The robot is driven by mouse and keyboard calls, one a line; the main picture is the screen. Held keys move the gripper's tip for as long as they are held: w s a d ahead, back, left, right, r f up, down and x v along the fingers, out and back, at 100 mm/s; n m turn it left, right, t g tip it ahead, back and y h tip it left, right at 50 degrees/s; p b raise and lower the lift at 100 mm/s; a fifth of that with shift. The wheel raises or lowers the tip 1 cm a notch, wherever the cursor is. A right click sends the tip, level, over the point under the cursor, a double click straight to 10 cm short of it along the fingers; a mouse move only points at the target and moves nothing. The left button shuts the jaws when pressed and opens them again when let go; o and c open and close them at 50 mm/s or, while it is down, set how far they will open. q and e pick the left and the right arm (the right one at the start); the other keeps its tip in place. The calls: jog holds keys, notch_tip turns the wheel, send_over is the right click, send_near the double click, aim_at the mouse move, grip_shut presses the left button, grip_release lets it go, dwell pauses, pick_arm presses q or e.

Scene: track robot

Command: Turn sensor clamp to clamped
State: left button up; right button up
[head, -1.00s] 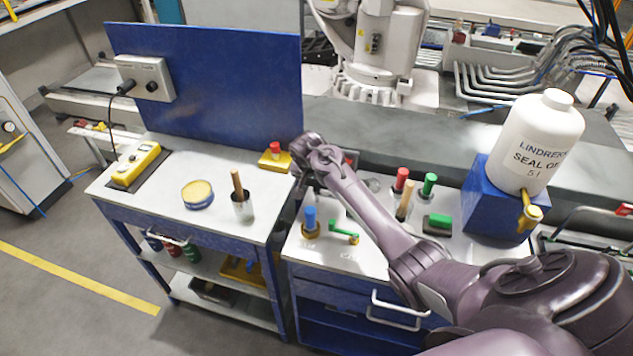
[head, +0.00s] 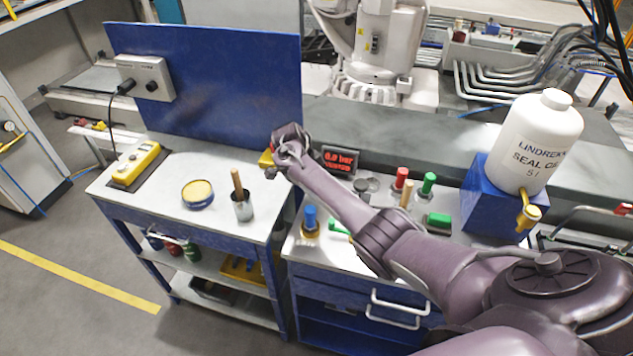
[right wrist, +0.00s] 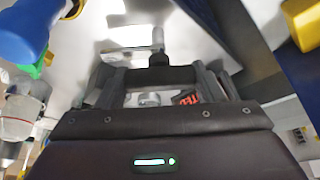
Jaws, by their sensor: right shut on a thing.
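My right gripper (head: 288,140) is at the back edge of the benches, in front of the blue back panel. It covers most of a yellow block (head: 265,159). In the right wrist view the gripper's two fingers (right wrist: 160,82) are closed around a dark piece with a grey post (right wrist: 158,42) beyond it. This looks like the sensor clamp's handle, but I cannot make out the clamp's position. A display (head: 340,160) beside the gripper shows red "0.0 bar" and a blurred second line. My left gripper is not in view.
A blue-handled item (head: 310,222), red (head: 402,178) and green (head: 428,183) knobs and a green block (head: 438,220) crowd the right bench. A white oil jug (head: 540,140) stands on a blue stand. The left bench has a yellow tin (head: 198,193) and a cup (head: 242,208).

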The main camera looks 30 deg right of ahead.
jog(key=m+g+b, duration=0.1)
jog(key=m+b, duration=0.1)
jog(key=m, duration=0.1)
jog(key=shift+f+m+y, duration=0.1)
jog(key=shift+m+y, duration=0.2)
jog(key=shift+m+g+b, duration=0.5)
jog(key=shift+m+b, duration=0.4)
jog(key=shift+m, duration=0.1)
jog(key=shift+m+y+b, duration=0.3)
jog(key=shift+m+b, duration=0.35)
jog(key=shift+m, duration=0.05)
jog(key=o, duration=1)
jog(key=shift+g, duration=0.3)
jog(key=shift+r, duration=0.2)
